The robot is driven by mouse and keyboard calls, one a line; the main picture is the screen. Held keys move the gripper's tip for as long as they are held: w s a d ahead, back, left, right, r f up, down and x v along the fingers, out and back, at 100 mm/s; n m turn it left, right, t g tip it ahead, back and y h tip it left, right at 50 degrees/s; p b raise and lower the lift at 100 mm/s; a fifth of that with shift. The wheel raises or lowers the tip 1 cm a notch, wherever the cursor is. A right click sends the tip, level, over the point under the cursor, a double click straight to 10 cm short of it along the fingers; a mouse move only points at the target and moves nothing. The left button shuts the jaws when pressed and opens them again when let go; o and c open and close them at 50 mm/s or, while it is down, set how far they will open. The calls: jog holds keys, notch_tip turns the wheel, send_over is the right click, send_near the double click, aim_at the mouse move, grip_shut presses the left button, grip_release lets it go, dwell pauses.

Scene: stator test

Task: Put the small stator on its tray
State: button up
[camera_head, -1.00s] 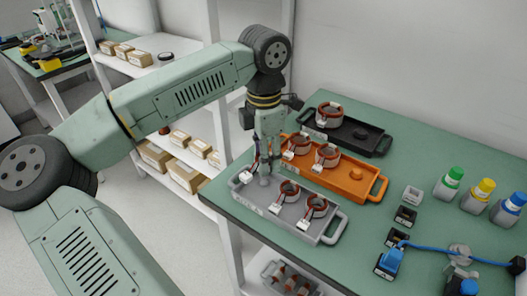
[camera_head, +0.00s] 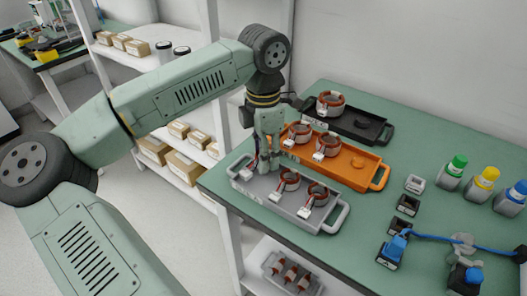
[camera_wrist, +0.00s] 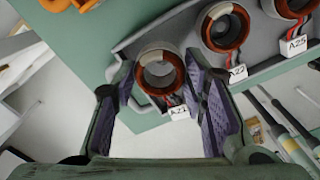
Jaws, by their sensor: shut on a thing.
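My gripper (camera_head: 264,168) is shut on a small stator (camera_wrist: 160,72), a copper-wound ring with a grey rim and a white tag. In the wrist view the ring sits between the two fingertips, at the end of the grey tray (camera_wrist: 128,46). In the head view the fingers mostly hide it, over the left end of the grey tray (camera_head: 333,222). I cannot tell whether it touches the tray floor. Two other stators, tagged A22 (camera_wrist: 226,28) and A25 (camera_wrist: 292,6), stand in the same tray; they also show in the head view (camera_head: 289,180) (camera_head: 317,194).
Behind is an orange tray (camera_head: 379,178) with two stators, then a black tray (camera_head: 385,134) with one. Bottles with green, yellow and blue caps (camera_head: 486,180) and a blue cable (camera_head: 435,243) occupy the right. Below stands a shelf with another tray (camera_head: 291,272).

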jog(key=shift+f+b, duration=0.5)
jog(key=shift+f, duration=0.2)
jog(key=shift+f+b, duration=0.25)
jog(key=shift+b, duration=0.15)
jog(key=o, duration=1.1)
jog(key=shift+r, duration=0.15)
jog(key=shift+r+p, duration=1.45)
jog(key=shift+r, duration=0.95)
jog(key=o, duration=0.6)
jog(key=shift+c, duration=0.2)
